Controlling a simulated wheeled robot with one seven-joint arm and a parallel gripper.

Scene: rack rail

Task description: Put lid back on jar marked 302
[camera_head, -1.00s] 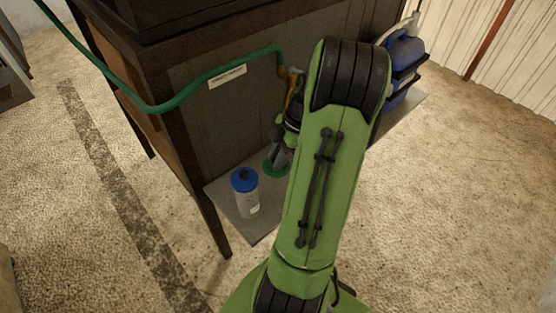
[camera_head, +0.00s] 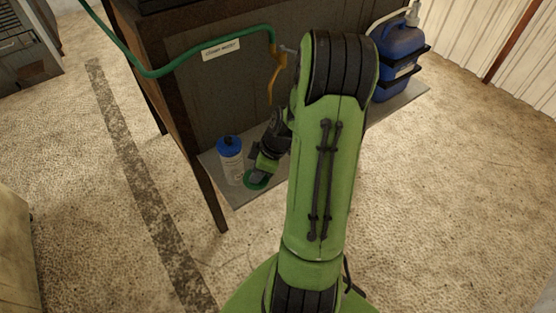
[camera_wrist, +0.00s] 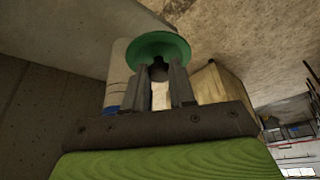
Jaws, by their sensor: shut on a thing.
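A green round lid (camera_head: 256,183) is held in my gripper (camera_head: 260,174), low over the front part of the grey shelf. In the wrist view the lid (camera_wrist: 157,44) sits at the tips of the two dark fingers (camera_wrist: 160,74), with its dark knob between them. A pale jar with a blue lid (camera_head: 230,160) stands upright on the shelf, just left of my gripper. In the wrist view this jar (camera_wrist: 119,65) shows upside down behind the left finger. Its marking is too small to read. No open jar is visible; my arm hides part of the shelf.
The grey shelf (camera_head: 238,198) lies low under a dark cabinet (camera_head: 215,90). A green hose (camera_head: 170,70) with an orange handle (camera_head: 276,72) hangs on the cabinet front. A blue jug (camera_head: 400,62) stands at the shelf's right end. Open floor lies in front.

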